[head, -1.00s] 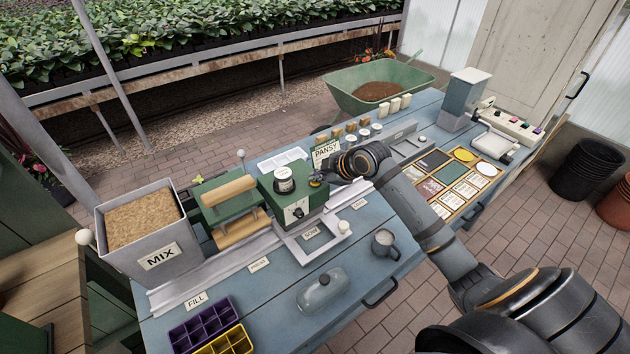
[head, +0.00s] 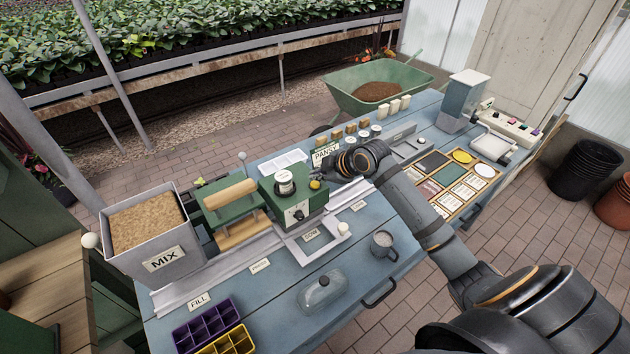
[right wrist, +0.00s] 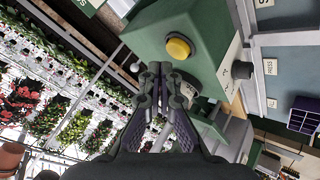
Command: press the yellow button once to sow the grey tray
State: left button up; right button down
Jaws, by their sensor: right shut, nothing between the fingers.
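The green sowing machine (head: 285,207) stands on the blue bench, with a white-capped jar on top and a dial on its front. Its round yellow button (head: 315,184) is on the side facing my right gripper (head: 322,175). In the right wrist view the button (right wrist: 178,47) shows in full above my shut, empty fingertips (right wrist: 160,68), and I see no contact. A pale tray (head: 283,160) lies behind the machine; I cannot tell if it is the grey one. The plate labelled SOW (head: 311,236) is in front of the machine. My left gripper is not in view.
The MIX bin (head: 165,262) and a green press (head: 233,205) stand to the left. A purple tray (head: 208,325) and a yellow tray lie at the front left. A green wheelbarrow (head: 377,90) is behind.

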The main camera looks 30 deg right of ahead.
aim_at(318, 185)
notch_tip(318, 185, up, 5)
jog(key=p, duration=0.4)
jog(key=shift+p, duration=0.4)
jog(key=shift+f, duration=0.1)
dwell(0.5)
